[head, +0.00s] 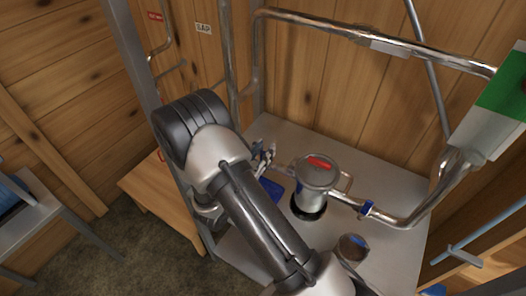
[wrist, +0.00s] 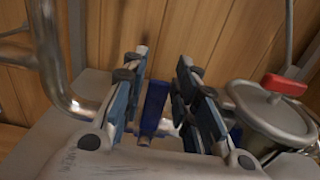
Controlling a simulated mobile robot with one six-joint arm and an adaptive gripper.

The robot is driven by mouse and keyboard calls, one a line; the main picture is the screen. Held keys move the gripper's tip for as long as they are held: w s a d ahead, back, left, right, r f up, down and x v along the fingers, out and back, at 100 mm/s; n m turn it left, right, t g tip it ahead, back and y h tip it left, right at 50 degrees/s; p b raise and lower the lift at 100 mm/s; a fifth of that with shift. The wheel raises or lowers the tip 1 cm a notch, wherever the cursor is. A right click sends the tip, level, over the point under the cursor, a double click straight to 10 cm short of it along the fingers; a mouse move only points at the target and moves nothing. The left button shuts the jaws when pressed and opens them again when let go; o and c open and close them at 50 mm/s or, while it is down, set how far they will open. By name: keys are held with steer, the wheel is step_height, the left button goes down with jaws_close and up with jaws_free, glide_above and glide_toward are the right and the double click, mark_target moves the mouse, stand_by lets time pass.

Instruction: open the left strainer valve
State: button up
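The strainer (head: 315,178) is a metal canister with a red piece on its lid, standing on the metal table. It also shows at the right of the wrist view (wrist: 272,112). The blue handle of the left strainer valve (wrist: 155,106) stands upright between my fingers in the wrist view. My gripper (wrist: 163,62) is open, with one finger on each side of the handle and visible gaps. In the head view my gripper (head: 263,154) is just left of the strainer, partly hidden by my arm. The valve body is mostly hidden.
A right valve with a blue handle (head: 367,208) sits on the pipe beyond the strainer. Metal pipes (head: 375,40) rise along the plank wall. A blue flat object (head: 271,189) and a small cup-like container (head: 353,246) are on the table (head: 390,160).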

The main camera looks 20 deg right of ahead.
jaws_close()
stand_by(0.6)
steer(key=w+a+f+n, duration=0.4)
steer(key=w+n, duration=0.2)
steer(key=n, duration=0.5)
steer(key=shift+b, duration=0.3)
steer(key=shift+w, duration=0.1)
stand_by(0.4)
